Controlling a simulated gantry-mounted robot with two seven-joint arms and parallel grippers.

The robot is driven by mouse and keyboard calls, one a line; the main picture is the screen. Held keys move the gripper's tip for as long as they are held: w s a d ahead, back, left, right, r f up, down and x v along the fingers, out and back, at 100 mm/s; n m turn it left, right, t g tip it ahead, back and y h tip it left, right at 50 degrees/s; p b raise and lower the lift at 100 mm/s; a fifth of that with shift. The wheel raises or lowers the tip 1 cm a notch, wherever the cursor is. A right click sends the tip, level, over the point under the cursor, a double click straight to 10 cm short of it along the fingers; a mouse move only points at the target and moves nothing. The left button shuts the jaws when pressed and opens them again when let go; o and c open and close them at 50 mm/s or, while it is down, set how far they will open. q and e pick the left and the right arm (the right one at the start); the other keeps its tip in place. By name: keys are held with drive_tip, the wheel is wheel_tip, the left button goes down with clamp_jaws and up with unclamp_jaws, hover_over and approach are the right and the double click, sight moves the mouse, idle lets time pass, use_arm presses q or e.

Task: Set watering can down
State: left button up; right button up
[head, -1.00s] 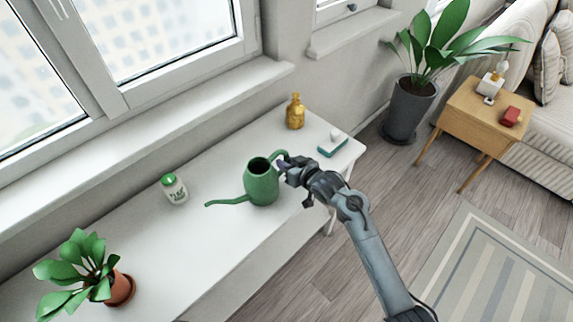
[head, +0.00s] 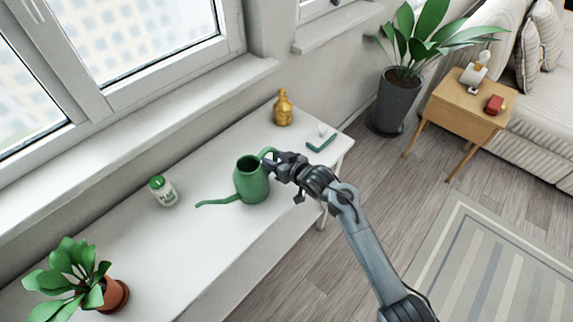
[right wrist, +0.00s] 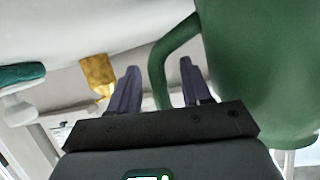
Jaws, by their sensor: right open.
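The green watering can (head: 251,181) stands upright on the white table (head: 185,243), its spout toward the left and its handle toward my right gripper. My right gripper (head: 271,163) is at the handle, coming from the right. In the right wrist view the two dark fingers (right wrist: 160,88) are apart, with the handle (right wrist: 163,68) between them and the can's body (right wrist: 262,70) to the right. The fingers are open and not closed on the handle. My left gripper is not in view.
On the table are a gold bottle (head: 283,110), a teal and white item (head: 321,139), a white jar with a green lid (head: 163,191) and a potted plant (head: 113,294). The window sill (head: 150,127) runs behind. Clear tabletop lies left of the can.

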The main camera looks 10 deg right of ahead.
drive_tip(key=shift+s+d+r, duration=0.25)
drive_tip(key=shift+s+d, duration=0.05)
drive_tip(key=p+v, duration=0.4)
drive_tip(key=v, duration=0.7)
drive_tip(key=s+d+f+m+g+h, duration=0.1)
drive_tip(key=s+d+f+h, duration=0.2)
drive_tip(key=s, duration=0.4)
drive_tip(key=s+d+f+m+g+h, duration=0.1)
drive_tip(key=s+d+f+h, duration=0.15)
drive_tip(key=s+f, duration=0.4)
drive_tip(key=s+d+g, duration=0.2)
drive_tip(key=s+d, duration=0.1)
drive_tip(key=s, duration=0.7)
drive_tip(key=s+d+r+m+g+h, duration=0.1)
drive_tip(key=s+d+g, duration=0.2)
drive_tip(key=s, duration=0.8)
drive_tip(key=shift+s+d+r+g, duration=0.25)
drive_tip(key=shift+s+d+g, duration=0.05)
drive_tip(key=shift+d, duration=0.05)
drive_tip(key=shift+h, duration=0.25)
drive_tip(key=shift+r, duration=0.1)
wheel_tip(320, 180, up, 40)
drive_tip(key=p, duration=4)
